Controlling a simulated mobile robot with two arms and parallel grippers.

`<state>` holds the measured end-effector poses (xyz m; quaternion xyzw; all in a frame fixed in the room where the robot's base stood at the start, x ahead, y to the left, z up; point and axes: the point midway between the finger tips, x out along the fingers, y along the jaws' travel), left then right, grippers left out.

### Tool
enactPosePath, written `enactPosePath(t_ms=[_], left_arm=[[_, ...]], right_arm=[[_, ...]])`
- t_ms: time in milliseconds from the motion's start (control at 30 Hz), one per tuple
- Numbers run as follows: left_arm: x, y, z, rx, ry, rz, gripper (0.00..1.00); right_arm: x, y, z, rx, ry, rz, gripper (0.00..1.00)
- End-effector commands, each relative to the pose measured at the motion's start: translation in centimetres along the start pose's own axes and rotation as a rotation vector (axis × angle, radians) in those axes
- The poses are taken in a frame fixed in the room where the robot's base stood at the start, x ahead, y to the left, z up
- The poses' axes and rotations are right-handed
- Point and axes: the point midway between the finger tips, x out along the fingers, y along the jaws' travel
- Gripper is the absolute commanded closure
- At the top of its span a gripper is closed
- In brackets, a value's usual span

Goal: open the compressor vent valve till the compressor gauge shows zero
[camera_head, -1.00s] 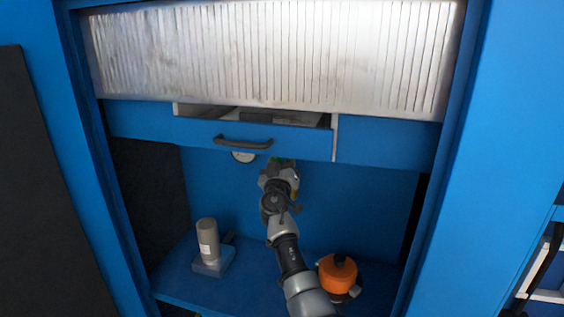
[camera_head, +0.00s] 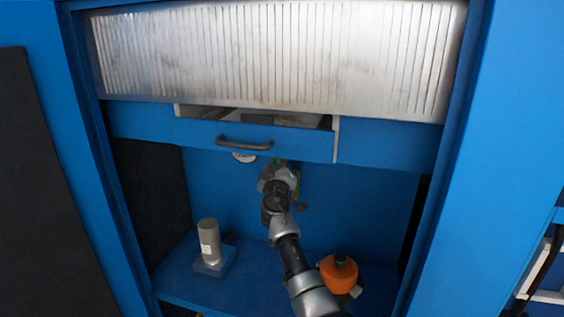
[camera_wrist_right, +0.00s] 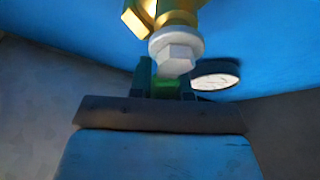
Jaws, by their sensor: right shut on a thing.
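The compressor vent valve shows in the right wrist view as a brass body (camera_wrist_right: 172,12) with a pale hex nut (camera_wrist_right: 174,52) below it. A green part (camera_wrist_right: 166,90), apparently its handle, sits between the fingers of my right gripper (camera_wrist_right: 165,82). In the head view my right gripper (camera_head: 280,168) is raised to the back wall under the drawer, shut on the green part, which mostly hides the valve. The round white gauge (camera_head: 244,157) is just left of it, partly covered by the drawer. It also shows edge-on in the wrist view (camera_wrist_right: 216,81); its reading is too small to tell. My left gripper is not visible.
A blue drawer (camera_head: 190,132) with a dark handle (camera_head: 243,143) stands partly open above the gripper. A ribbed metal shutter (camera_head: 270,55) is above it. On the blue shelf (camera_head: 190,284) stand a grey cylinder (camera_head: 209,239) at left and an orange container (camera_head: 339,276) near my arm.

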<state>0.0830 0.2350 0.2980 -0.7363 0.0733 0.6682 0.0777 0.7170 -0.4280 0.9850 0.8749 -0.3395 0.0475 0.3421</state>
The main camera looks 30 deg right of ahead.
Motion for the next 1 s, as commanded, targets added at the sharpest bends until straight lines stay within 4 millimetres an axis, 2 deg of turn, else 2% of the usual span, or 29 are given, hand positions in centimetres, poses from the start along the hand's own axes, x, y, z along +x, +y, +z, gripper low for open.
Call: enactPosePath(t_ms=[100, 433, 1000], left_arm=[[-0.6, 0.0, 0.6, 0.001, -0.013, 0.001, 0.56], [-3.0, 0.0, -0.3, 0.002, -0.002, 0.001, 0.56], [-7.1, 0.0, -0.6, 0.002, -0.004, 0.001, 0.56]], right_arm=[[0.0, -0.8, -0.1, -0.101, 0.000, -0.044, 1.00], [-0.2, -2.9, 0.4, -0.392, 0.001, -0.166, 1.00], [-1.0, -5.6, 2.3, -0.807, 0.000, -0.337, 1.00]])
